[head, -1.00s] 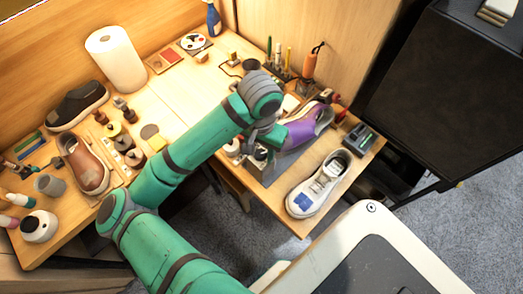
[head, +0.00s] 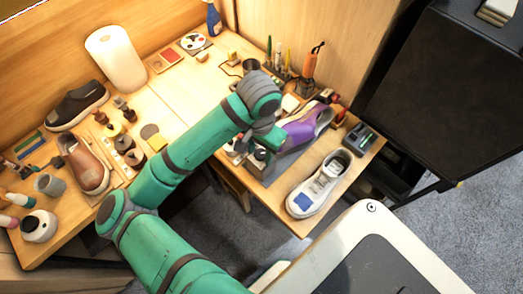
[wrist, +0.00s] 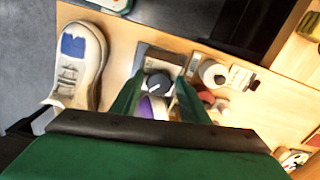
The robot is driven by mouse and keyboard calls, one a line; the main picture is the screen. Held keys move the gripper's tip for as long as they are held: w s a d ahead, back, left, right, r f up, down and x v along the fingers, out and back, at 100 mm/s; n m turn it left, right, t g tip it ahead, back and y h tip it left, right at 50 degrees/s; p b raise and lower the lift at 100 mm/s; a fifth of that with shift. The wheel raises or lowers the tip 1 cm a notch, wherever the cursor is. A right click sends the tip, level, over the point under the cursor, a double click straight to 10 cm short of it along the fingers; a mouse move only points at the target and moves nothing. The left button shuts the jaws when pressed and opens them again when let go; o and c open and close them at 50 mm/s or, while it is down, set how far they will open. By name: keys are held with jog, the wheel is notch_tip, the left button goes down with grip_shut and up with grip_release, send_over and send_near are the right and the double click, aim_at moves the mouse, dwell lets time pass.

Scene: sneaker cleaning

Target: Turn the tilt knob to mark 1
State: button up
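In the wrist view a dark round knob (wrist: 158,82) with a pale pointer line sits on a grey fixture. Its marks are too small to read. My gripper (wrist: 160,82) points at it, with one green finger on each side and a gap between them. The knob shows between the fingertips; I cannot tell whether they touch it. A purple sneaker (wrist: 147,106) shows partly between the fingers. In the head view the purple sneaker (head: 306,127) rests by the grey stand, and my arm hides the knob.
A white sneaker (head: 318,183) with a blue patch stands at the bench's front right; it also shows in the wrist view (wrist: 80,65). Small bottles and tools crowd the back edge near an orange-handled tool (head: 313,62). A paper roll (head: 116,60) stands at left.

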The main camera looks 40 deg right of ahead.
jog(key=shift+d+r, duration=0.1)
jog(key=shift+r, duration=2.4)
